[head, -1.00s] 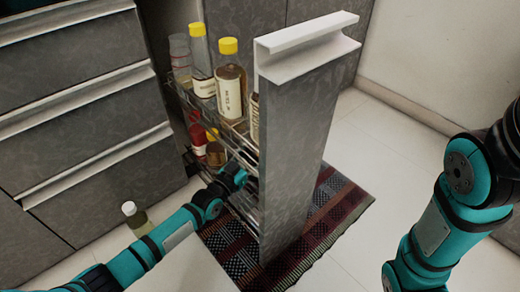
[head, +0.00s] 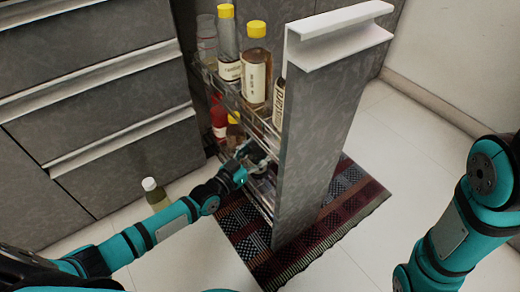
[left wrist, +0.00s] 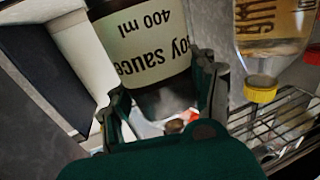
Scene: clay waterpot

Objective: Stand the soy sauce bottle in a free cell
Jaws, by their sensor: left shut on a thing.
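The soy sauce bottle (left wrist: 146,45) is dark with a white label reading "soy sauce 400 ml". In the left wrist view it lies between the fingers of my left gripper (left wrist: 165,100), which is shut on it. The label appears upside down in that view. In the head view my left gripper (head: 258,156) is at the open side of the pull-out rack, at its lower level; I cannot make out the held bottle there. The pull-out rack (head: 333,140) holds bottles on two levels. My right gripper is out of view; only its arm shows at the right edge.
Several bottles, some yellow-capped (head: 256,75), stand on the upper level. A red bottle (head: 218,118) and a yellow-capped one (head: 235,130) stand lower. A white-capped bottle (head: 155,197) stands on the floor. A striped mat (head: 350,205) lies under the rack.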

